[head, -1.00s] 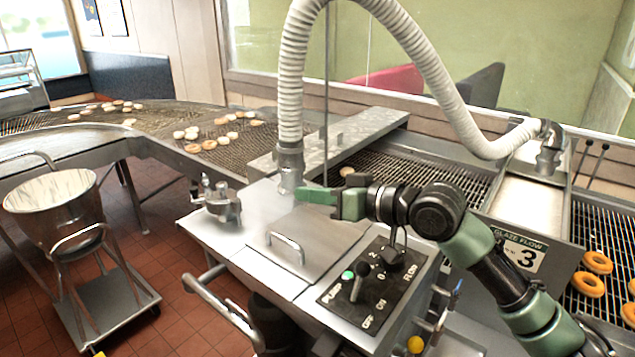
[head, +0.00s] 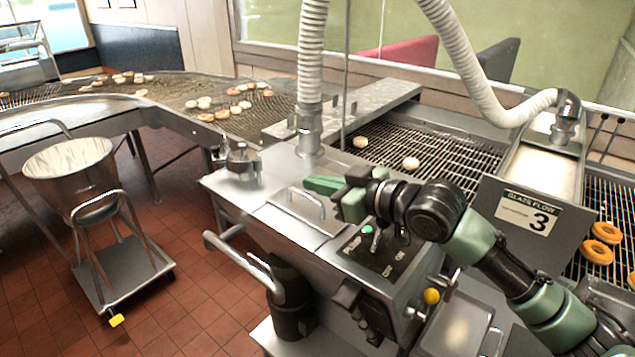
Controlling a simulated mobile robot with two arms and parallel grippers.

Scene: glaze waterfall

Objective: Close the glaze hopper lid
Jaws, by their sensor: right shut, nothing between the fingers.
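The glaze hopper lid (head: 318,221) is a square metal plate on top of the steel glaze machine. It looks flat on the top, level with the metal around it. Its bar handle (head: 306,199) stands up from it. My right gripper (head: 322,185) is shut and empty, with its green fingers pointing left. It is just behind and right of the handle, near the lid's back edge; I cannot tell whether it touches the lid. My right forearm and gripper cover part of the machine top. My left gripper is not in view.
A control panel (head: 375,255) with a green button and levers is below my right wrist. A white ribbed hose (head: 310,60) rises behind the lid. A pump fitting (head: 240,162) is on the left. A bucket on a cart (head: 70,175) stands on the floor, left.

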